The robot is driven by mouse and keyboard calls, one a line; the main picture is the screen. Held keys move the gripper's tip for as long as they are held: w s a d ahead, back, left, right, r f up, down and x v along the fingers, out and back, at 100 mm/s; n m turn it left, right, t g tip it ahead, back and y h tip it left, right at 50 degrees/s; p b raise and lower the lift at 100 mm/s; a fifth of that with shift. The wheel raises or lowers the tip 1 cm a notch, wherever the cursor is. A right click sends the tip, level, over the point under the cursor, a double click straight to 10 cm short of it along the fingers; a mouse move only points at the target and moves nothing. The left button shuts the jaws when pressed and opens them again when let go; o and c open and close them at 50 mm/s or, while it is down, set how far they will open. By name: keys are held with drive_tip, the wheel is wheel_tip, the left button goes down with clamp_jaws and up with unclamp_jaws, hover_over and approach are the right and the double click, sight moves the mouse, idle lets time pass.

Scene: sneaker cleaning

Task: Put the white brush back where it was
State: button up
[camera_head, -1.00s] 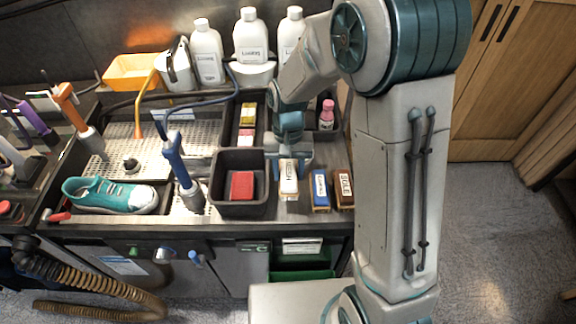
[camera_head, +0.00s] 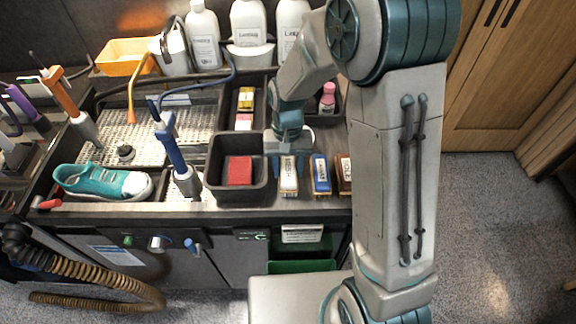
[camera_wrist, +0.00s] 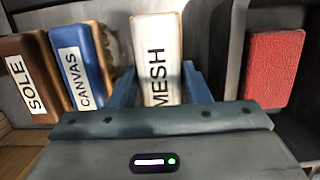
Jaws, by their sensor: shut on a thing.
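The white brush (camera_head: 289,180), labelled MESH, is at the front of the counter, just right of the black bin. Its front end lines up with the blue CANVAS brush (camera_head: 320,175) and the brown SOLE brush (camera_head: 344,173) to its right. My gripper (camera_head: 288,165) is shut on the white brush from above, with a finger on each side. In the wrist view the white brush (camera_wrist: 158,55) lies between my fingers, apart from the blue brush (camera_wrist: 78,68) and the brown brush (camera_wrist: 32,78). Its underside is hidden, so I cannot tell if it touches the counter.
The black bin (camera_head: 212,165) holds a red block (camera_head: 239,170). A teal sneaker (camera_head: 103,183) lies in the left tray. A blue-handled tool (camera_head: 172,150) stands left of the bin. White bottles (camera_head: 248,25) and a pink bottle (camera_head: 327,98) stand behind.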

drive_tip(key=shift+f+b, duration=0.4)
drive_tip(key=shift+f, duration=0.15)
drive_tip(key=o, duration=1.2)
